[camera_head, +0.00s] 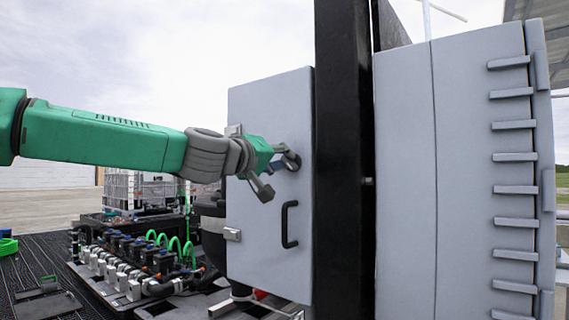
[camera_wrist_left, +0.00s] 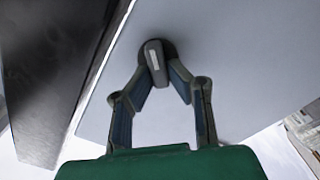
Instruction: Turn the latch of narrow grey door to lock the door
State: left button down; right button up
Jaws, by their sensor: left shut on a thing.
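The narrow grey door (camera_head: 262,262) is the flat front of a cabinet, left of a black post in the head view, and appears closed. Its dark round latch (camera_head: 292,160) sits on the upper right part of the door. In the left wrist view the latch (camera_wrist_left: 155,58) is a grey lever on a dark disc, tilted slightly. My left gripper (camera_head: 283,162) reaches in from the left and is shut on the latch lever, with one finger on each side (camera_wrist_left: 163,78). The fingers partly hide the latch in the head view. My right gripper is not in view.
A black handle (camera_head: 288,224) stands out from the door below the latch. A black post (camera_head: 342,230) rises right of the door, and a larger grey cabinet (camera_head: 405,190) stands beyond it. A manifold with valves and green hoses (camera_head: 130,262) lies at lower left.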

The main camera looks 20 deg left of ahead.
pick_arm(q)
jog(key=n, duration=0.4)
jog(key=shift+w+a+n+b, duration=0.1)
jog(key=shift+a+n+b, duration=0.2)
jog(key=shift+b, duration=0.05)
jog(key=shift+f+n+b, duration=0.15)
jog(key=shift+n+b, duration=0.05)
jog(key=shift+n, duration=0.8)
jog(key=shift+f+n+b, duration=0.1)
jog(key=shift+n+b, duration=0.05)
jog(key=shift+n, duration=0.85)
jog(key=c, duration=1.5)
grip_release()
jog(key=shift+f, duration=0.1)
jog(key=shift+c, duration=0.2)
jog(key=shift+w+f, duration=0.1)
jog(key=shift+w, duration=0.1)
jog(key=shift+a, duration=0.1)
